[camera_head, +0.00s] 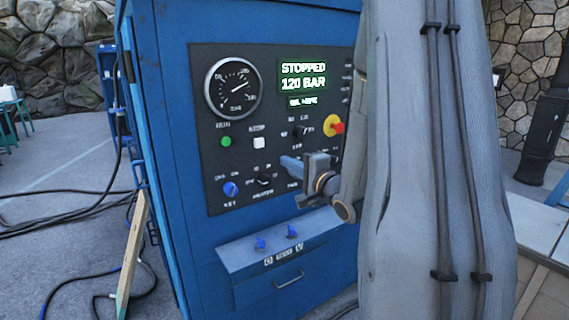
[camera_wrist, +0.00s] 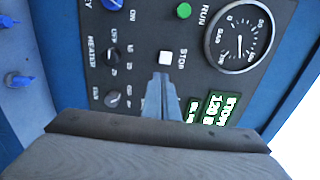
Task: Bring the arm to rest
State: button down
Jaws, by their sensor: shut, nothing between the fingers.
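My gripper (camera_head: 291,163) is in front of the control panel of a blue cabinet, its fingers together with nothing between them. In the wrist view the closed fingers (camera_wrist: 162,76) point at the panel near the white STOP button (camera_wrist: 166,57). I cannot tell whether they touch the panel. My grey arm covers the right side of the cabinet in the head view. The panel (camera_head: 205,145) has a round gauge (camera_head: 232,88), a green button (camera_head: 226,141), a blue key knob (camera_head: 231,188) and a red-and-yellow stop button (camera_head: 334,125). Its display (camera_head: 303,76) reads STOPPED, 120 BAR.
A ledge (camera_head: 240,256) with two blue switches juts out below the panel, above a drawer handle (camera_head: 289,280). A wooden plank (camera_head: 133,255) leans at the cabinet's left. Black cables (camera_head: 60,225) lie on the floor at left. A dark post (camera_head: 545,120) stands at right.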

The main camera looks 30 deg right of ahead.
dwell(0.5)
jog(key=s+a+f+n+g+h, duration=0.2)
jog(key=s+a+f+n+g, duration=0.2)
jog(key=a+f+n+g, duration=0.6)
jog(key=s+a+f+n+g, duration=0.2)
jog(key=s+a, duration=0.3)
jog(key=s, duration=0.3)
jog(key=s+a+f+n+g+y, duration=0.1)
jog(key=s+a+f+n+g, duration=0.2)
jog(key=s, duration=0.6)
jog(key=a+n+g, duration=0.1)
jog(key=a+n, duration=0.1)
jog(key=a, duration=0.1)
jog(key=shift+s+f+n+g, duration=0.15)
jog(key=shift+s+n+g, duration=0.15)
jog(key=shift+g, duration=0.1)
jog(key=shift+w, duration=0.1)
